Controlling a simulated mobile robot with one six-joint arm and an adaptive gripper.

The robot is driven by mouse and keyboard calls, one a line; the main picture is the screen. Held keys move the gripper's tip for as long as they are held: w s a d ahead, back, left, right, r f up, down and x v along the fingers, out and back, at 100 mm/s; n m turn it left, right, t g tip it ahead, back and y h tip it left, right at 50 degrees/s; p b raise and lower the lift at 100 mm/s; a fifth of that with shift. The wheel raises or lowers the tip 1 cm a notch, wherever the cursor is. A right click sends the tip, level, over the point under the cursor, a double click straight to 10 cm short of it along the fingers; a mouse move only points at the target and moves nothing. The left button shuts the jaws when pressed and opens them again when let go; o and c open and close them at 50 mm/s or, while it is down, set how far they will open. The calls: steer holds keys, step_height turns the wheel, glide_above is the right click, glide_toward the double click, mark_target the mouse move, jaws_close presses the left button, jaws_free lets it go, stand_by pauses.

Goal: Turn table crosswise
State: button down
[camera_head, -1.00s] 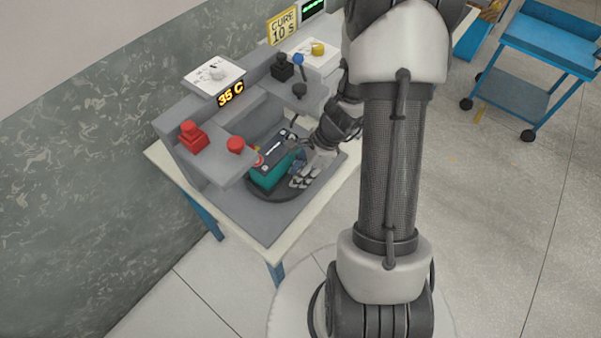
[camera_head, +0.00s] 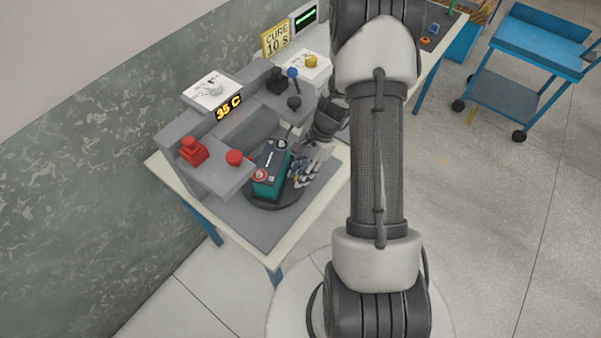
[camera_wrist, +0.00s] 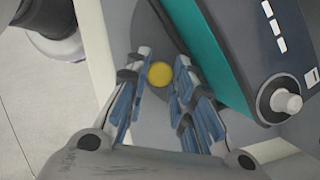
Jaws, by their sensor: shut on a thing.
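The turntable (camera_head: 272,204) is a dark round disc on the grey fixture base. A battery (camera_head: 268,188) with a teal body and dark top stands upright on it, its long side running up the picture and slightly right. In the wrist view the battery (camera_wrist: 215,50) fills the upper right, with a pale round terminal in front. My gripper (camera_head: 299,177) is low at the disc's right edge, beside the battery. In the wrist view my gripper (camera_wrist: 158,80) is shut on a yellow knob (camera_wrist: 160,74) at the disc's rim. The knob is hidden in the head view.
A grey press frame with a red button (camera_head: 193,151) and a 35 C display (camera_head: 229,108) stands behind and left of the disc. Its arms overhang close to the battery. A CURE 10 S sign (camera_head: 276,39) stands behind. A blue cart (camera_head: 535,45) is far right.

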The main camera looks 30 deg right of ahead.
steer(key=c, duration=1.4)
jaws_free()
steer(key=v, duration=1.2)
